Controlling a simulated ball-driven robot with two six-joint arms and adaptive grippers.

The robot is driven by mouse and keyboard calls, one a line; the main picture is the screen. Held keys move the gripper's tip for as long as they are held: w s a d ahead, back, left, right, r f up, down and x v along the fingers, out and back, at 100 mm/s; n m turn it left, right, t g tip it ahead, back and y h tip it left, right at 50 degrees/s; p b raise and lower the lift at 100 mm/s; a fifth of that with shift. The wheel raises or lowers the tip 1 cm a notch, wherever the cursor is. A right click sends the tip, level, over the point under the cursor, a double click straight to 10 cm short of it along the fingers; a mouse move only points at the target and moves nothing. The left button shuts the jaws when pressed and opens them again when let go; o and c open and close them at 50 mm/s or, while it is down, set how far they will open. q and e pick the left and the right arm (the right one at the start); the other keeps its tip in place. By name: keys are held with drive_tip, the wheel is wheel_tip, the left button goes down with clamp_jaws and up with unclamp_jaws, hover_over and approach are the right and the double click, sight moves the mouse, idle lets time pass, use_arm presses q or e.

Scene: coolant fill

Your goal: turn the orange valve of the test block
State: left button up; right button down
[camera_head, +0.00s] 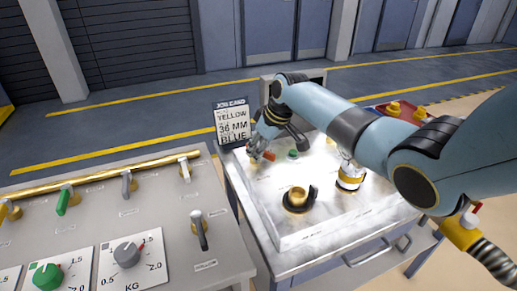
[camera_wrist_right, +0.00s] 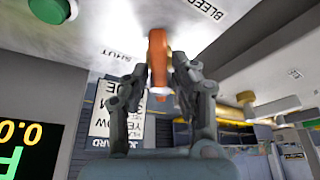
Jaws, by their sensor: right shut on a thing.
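The orange valve (camera_head: 269,155) is a small lever at the back left of the white test block (camera_head: 330,215). My right gripper (camera_head: 257,149) reaches down to it from behind and is shut on it. In the right wrist view the orange lever (camera_wrist_right: 158,48) stands between the two dark fingers (camera_wrist_right: 160,75). The block face there carries the labels SHUT and BLEED, on either side of the lever. The gripper partly hides the valve's base in the head view. My left gripper is in neither view.
A green button (camera_head: 293,154) is right of the valve. A brass filler neck (camera_head: 297,198) and a yellow-banded fitting (camera_head: 350,178) stand on the block. A job card (camera_head: 232,122) stands behind. A grey panel (camera_head: 110,215) with levers and dials is at left. A red tray (camera_head: 405,112) is back right.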

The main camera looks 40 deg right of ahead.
drive_tip(key=n, duration=0.1)
drive_tip(key=n+y+b, duration=0.1)
drive_tip(key=shift+w+d+n, duration=0.15)
drive_tip(key=shift+d+n, duration=0.05)
drive_tip(key=shift+n, duration=0.2)
drive_tip(key=n+b, duration=0.1)
drive_tip(key=n+g+y+b, duration=0.1)
drive_tip(key=shift+w+d+f+n, duration=0.1)
drive_tip(key=shift+w+d+n, duration=0.05)
drive_tip(key=shift+n, duration=0.25)
drive_tip(key=n+b, duration=0.2)
drive_tip(key=n+g+b, duration=0.1)
drive_tip(key=n+b, duration=0.1)
drive_tip(key=b, duration=0.1)
drive_tip(key=shift+w+d+n+g+y, duration=0.1)
drive_tip(key=shift+w+n+g+y, duration=0.1)
drive_tip(key=shift+n+g+y, duration=0.15)
drive_tip(key=shift+n+g+b, duration=0.25)
drive_tip(key=shift+n+b, duration=0.45)
drive_tip(key=shift+n, duration=0.05)
drive_tip(key=c, duration=1.1)
unclamp_jaws()
